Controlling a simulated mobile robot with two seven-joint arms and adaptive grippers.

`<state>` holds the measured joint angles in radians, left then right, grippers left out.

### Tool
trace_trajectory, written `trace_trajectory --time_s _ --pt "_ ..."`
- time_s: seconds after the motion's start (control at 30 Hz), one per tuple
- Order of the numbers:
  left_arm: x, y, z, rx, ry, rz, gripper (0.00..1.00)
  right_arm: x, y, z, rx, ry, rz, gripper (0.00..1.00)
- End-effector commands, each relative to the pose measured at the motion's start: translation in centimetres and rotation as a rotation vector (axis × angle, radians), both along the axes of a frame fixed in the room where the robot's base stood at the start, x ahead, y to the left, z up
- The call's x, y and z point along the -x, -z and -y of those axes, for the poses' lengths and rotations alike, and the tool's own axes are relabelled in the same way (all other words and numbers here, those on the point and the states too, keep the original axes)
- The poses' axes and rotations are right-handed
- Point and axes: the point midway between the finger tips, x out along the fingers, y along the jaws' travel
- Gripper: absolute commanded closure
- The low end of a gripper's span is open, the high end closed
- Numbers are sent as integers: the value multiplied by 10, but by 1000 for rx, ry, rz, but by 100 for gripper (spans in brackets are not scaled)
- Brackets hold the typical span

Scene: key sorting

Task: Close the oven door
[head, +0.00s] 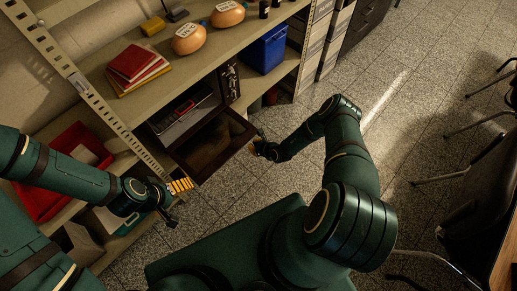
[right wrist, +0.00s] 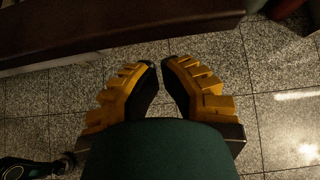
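The oven (head: 183,112) is a dark box on the middle shelf. Its brown door (head: 213,147) hangs open, swung out from the shelf over the floor. My right gripper (head: 256,148) is close to the door's outer right end, and I cannot tell in the head view whether it touches. In the right wrist view its yellow fingers (right wrist: 161,65) have their tips almost together with nothing between them. The door's dark edge (right wrist: 110,28) crosses the top of that view, ahead of the tips. My left gripper (head: 180,202) is left of and below the door, fingers apart and empty.
The upper shelf (head: 150,88) holds red books (head: 133,63) and orange round objects (head: 188,39). A blue bin (head: 267,50) stands right of the oven. A red bin (head: 75,150) is near my left arm. Chairs (head: 465,190) stand at right; the tiled floor between is clear.

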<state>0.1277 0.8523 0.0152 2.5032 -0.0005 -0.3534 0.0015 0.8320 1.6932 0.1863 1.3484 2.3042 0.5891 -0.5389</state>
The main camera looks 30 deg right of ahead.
Motion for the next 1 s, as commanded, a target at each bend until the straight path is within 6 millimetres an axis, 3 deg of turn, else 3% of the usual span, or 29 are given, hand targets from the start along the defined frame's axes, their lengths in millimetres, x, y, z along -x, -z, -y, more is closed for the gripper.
trace_trajectory --time_s 0.03,0.23,0.77,1.0 --pt "0 -5 0 0 0 0 6 -1 -11 2 2 1 2 100" --pt "1 -7 0 1 1 -2 6 -1 -27 1 0 1 1 100" --pt "1 -8 0 1 1 -3 6 -1 -31 1 2 0 0 100" --pt "2 -14 0 2 1 -5 6 -1 -39 12 13 1 -25 100"
